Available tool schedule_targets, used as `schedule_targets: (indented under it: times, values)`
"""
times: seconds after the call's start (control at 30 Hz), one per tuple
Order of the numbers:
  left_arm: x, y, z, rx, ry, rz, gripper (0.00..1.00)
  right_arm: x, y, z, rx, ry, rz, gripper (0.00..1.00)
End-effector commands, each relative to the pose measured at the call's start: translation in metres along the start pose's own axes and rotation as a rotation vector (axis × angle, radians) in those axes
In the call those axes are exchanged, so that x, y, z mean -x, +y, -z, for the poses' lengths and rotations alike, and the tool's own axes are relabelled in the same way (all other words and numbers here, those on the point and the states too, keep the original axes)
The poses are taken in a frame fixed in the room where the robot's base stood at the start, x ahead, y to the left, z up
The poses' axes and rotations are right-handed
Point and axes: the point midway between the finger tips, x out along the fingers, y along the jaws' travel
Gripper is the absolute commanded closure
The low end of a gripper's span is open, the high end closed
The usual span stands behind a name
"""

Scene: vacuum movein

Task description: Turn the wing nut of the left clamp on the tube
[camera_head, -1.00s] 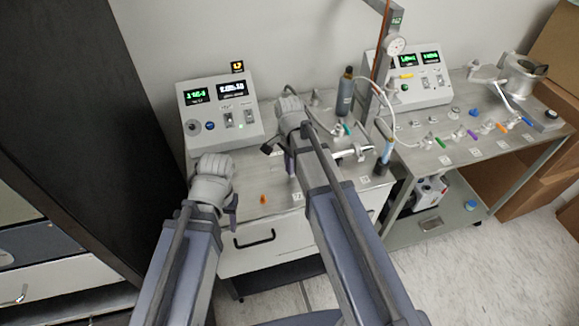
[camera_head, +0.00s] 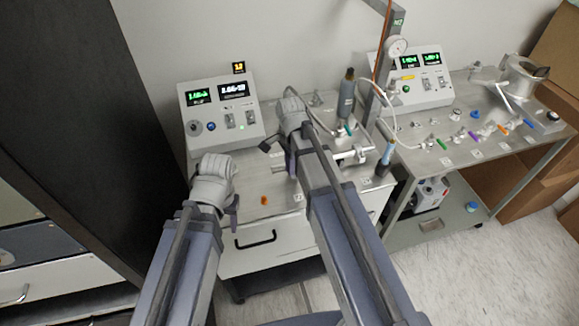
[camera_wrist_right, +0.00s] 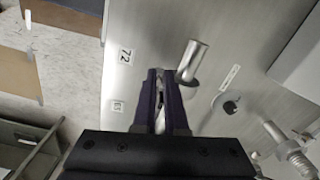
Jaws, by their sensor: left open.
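A short pale metal tube assembly (camera_head: 352,157) lies at the right end of the left bench, just right of my right arm. Its fittings are too small in the head view to tell the left clamp or its wing nut. In the right wrist view, a threaded metal fitting (camera_wrist_right: 294,152) shows at the lower right, apart from my fingers. My right gripper (camera_wrist_right: 156,74) points down over the bench with its fingertips together and nothing visible between them. It also shows in the head view (camera_head: 291,172). My left gripper (camera_head: 236,212) is open and empty over the bench's front left.
A metal post (camera_wrist_right: 192,62) stands close beside my right fingers. A control box (camera_head: 220,115) stands behind my arms. A dark bottle (camera_head: 346,98) and a blue-and-white tube (camera_head: 386,155) stand right of them. A small orange piece (camera_head: 264,200) lies on the bench.

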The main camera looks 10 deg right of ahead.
Motion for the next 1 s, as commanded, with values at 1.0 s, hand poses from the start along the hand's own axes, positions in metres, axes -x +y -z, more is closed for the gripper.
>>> schedule_targets:
  times: [1.0]
  values:
    - [-0.0007,0.0000,0.0000,0.000,0.000,0.000,0.50,-0.0006,0.0062,0.0021,0.557,0.002,0.000,0.64]
